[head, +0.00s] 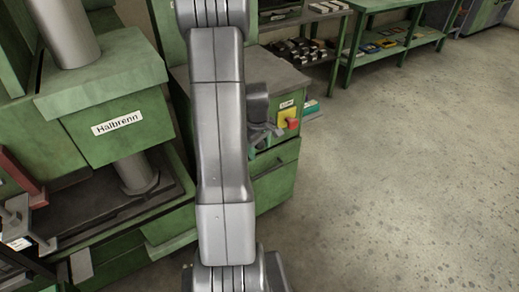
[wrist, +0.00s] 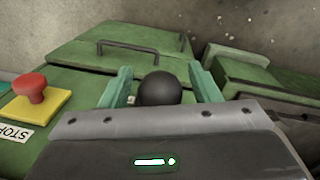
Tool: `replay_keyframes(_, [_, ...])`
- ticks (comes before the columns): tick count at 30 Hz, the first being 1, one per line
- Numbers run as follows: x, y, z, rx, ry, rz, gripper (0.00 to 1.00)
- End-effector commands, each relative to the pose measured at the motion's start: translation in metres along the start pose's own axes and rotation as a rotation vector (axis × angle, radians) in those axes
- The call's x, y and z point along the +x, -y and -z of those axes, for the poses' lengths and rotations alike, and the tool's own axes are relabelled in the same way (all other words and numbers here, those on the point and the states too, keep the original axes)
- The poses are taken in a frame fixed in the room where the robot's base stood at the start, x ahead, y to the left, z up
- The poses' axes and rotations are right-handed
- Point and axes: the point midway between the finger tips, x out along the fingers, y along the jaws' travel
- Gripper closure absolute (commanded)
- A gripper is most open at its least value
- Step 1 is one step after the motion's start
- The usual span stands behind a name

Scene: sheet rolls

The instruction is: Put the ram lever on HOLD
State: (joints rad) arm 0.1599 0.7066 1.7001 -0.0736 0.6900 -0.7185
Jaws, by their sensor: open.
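A round black ball knob (wrist: 158,90), which looks like the ram lever's end, shows in the wrist view between the two green fingers of my gripper (wrist: 160,87). The fingers are open, one on each side of the knob, with a gap visible at the right. I cannot tell how deep the knob sits between them. The lever's shaft and any HOLD mark are hidden or not in view. In the head view my gripper (head: 264,137) is in front of the green cabinet (head: 275,180), and the knob cannot be made out.
A red mushroom button (wrist: 31,87) on a yellow plate (wrist: 40,106), labelled STOP, sits left of the knob; the button (head: 293,123) is beside my gripper in the head view. A green press labelled Halbrenn (head: 118,123) stands left. The floor (head: 410,170) at right is clear.

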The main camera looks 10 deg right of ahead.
Motion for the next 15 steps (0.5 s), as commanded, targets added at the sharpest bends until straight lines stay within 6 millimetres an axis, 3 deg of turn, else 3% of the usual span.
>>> replay_keyframes(12, [0.0081,0.0002,-0.0002,0.000,0.000,0.000,0.44])
replay_keyframes(15, [0.0081,0.0002,-0.0002,0.000,0.000,0.000,0.63])
